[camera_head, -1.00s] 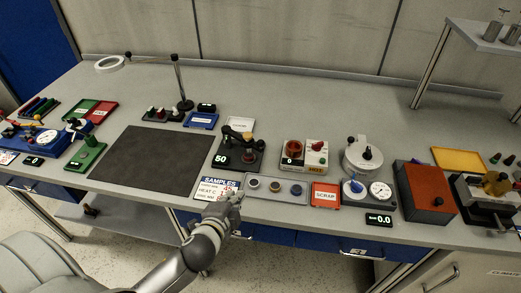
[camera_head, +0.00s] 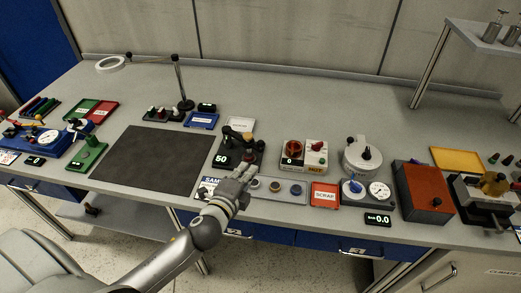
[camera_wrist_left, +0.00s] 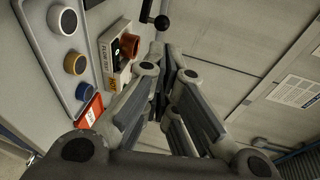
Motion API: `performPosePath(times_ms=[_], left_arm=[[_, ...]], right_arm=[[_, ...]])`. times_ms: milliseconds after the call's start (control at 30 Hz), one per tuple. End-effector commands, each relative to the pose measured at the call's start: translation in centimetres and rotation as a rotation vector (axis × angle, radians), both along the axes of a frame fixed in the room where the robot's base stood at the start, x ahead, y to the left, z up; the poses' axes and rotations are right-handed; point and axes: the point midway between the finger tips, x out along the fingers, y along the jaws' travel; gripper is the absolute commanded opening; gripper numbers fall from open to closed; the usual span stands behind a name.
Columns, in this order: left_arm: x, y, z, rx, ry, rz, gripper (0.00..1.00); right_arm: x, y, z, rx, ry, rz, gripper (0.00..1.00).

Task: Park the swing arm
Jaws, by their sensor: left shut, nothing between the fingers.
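A small dark device (camera_head: 240,156) with a display reading 50 stands at the middle of the bench. On top is a dark arm (camera_head: 236,134) with upright knobs, which looks like the swing arm. My left gripper (camera_head: 247,168) is just in front of this device, over the bench's front part, and hides part of its base. It is shut and empty. In the left wrist view, the fingers (camera_wrist_left: 170,58) point toward a black ball-ended lever (camera_wrist_left: 158,20), apart from it as far as I can tell. My right gripper is not in view.
A grey tray with round pots (camera_head: 283,189) and a red SCRAP tray (camera_head: 324,195) lie right of my left gripper. A red-knobbed box (camera_head: 305,155) stands behind them. A samples card (camera_head: 208,188) is partly under my wrist. The dark mat (camera_head: 150,160) is bare.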

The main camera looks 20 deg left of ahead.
Motion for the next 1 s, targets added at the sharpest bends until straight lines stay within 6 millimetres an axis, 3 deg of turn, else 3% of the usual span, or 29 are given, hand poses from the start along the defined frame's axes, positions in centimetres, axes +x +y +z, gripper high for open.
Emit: performPosePath(times_ms=[300, 600, 1000], left_arm=[[5.0, 0.2, -0.8, 0.000, 0.000, 0.001, 0.00], [8.8, 0.3, -1.5, -0.001, 0.000, 0.000, 0.00], [10.4, 0.4, -2.1, -0.001, 0.001, 0.000, 0.00]], right_arm=[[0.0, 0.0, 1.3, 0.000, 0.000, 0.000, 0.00], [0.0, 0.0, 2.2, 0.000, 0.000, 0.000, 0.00], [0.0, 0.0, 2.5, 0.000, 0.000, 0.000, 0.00]])
